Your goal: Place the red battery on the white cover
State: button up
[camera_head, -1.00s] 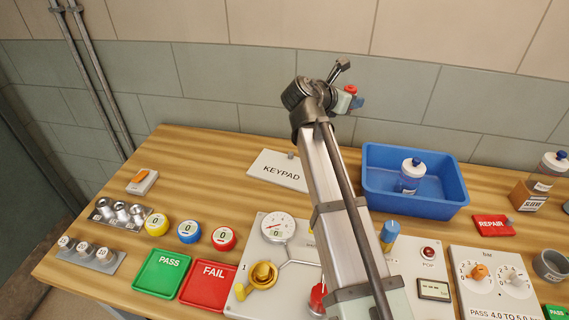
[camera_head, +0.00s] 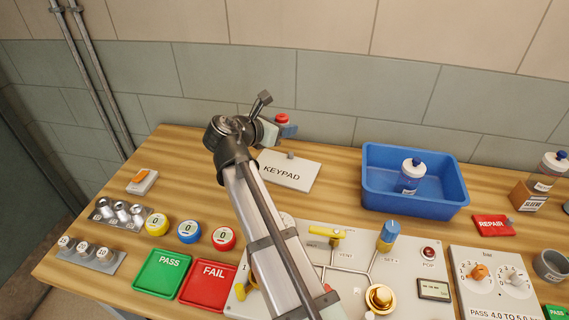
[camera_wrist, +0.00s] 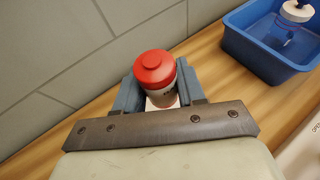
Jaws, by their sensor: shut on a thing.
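The red battery (camera_wrist: 155,68), with a red domed cap, is held upright between the blue-grey fingers of my gripper (camera_wrist: 158,90) in the wrist view. Its red top (camera_head: 282,118) also shows in the head view, beside my gripper (camera_head: 286,129). The white cover (camera_head: 290,173), a flat plate marked KEYPAD with a small grey knob at its far edge, lies on the wooden table. My gripper is above the cover's far side in the picture, apart from it. A small white patch (camera_wrist: 160,103) shows below the battery in the wrist view; most of it is hidden.
A blue bin (camera_head: 376,203) with a bottle (camera_head: 409,178) in it stands right of the cover. A green PASS tray (camera_head: 162,274), a red FAIL tray (camera_head: 208,285) and a valve panel (camera_head: 345,255) lie nearer. The wall is close behind the table.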

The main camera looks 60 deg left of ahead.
aim_at(283, 175)
notch_tip(283, 175, down, 15)
jog(key=shift+r, duration=0.15)
dwell(0.7)
jog(key=o, duration=1.1)
jog(key=shift+s+r, duration=0.1)
jog(key=v, duration=1.1)
jog(key=shift+s+d+r, duration=0.1)
jog(key=shift+s+r, duration=0.15)
jog(key=shift+s, duration=0.05)
